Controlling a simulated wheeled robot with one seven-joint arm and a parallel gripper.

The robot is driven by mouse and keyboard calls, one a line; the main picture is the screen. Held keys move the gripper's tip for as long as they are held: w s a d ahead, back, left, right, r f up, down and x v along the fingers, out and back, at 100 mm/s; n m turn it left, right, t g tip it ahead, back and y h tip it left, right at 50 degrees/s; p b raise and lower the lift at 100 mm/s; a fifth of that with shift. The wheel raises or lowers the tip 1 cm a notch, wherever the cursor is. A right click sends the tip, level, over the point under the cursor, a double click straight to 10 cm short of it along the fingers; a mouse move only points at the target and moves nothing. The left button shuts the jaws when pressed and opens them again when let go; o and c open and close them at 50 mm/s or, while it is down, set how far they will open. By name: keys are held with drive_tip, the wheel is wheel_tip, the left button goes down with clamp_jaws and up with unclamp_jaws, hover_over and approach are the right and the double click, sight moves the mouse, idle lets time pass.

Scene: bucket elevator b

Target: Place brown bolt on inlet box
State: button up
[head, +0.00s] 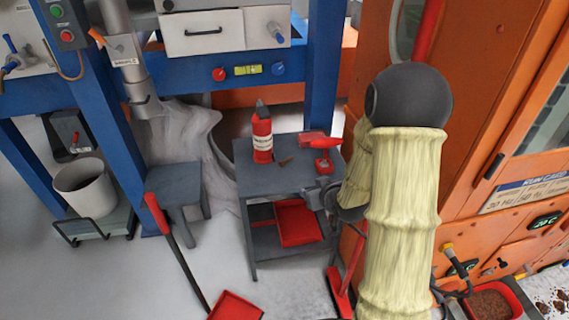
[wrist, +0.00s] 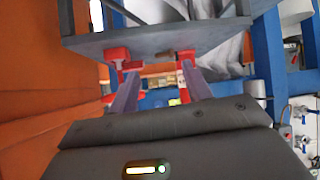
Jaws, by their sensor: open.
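A small brown piece, which looks like the brown bolt (head: 286,160), lies on top of the small grey table (head: 262,180), just right of a red bottle. It also shows in the wrist view (wrist: 183,54), small and at the table's edge. My gripper (wrist: 152,72) is open, its two fingers pointing toward the table with nothing clearly held between them. In the head view my arm reaches down at the table's right side and hides part of the gripper. I cannot tell which part is the inlet box.
The red bottle (head: 262,138) and red items stand on the table; a red tray (head: 298,223) sits on its lower shelf. An orange cabinet (head: 500,130) is close on the right. Blue frame legs, a grey stool (head: 177,183) and a red dustpan (head: 236,306) are left.

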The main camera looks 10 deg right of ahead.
drive_tip(key=s+a+r+m+g+h, duration=0.1)
drive_tip(key=s+r+g, duration=0.2)
drive_tip(key=s, duration=0.6)
drive_tip(key=s+a+r+m+g+h, duration=0.1)
drive_tip(key=s+g, duration=0.4)
drive_tip(key=s, duration=0.5)
drive_tip(key=shift+s+a+r+m, duration=0.3)
drive_tip(key=shift+a+r+m, duration=0.15)
drive_tip(key=shift+r, duration=0.45)
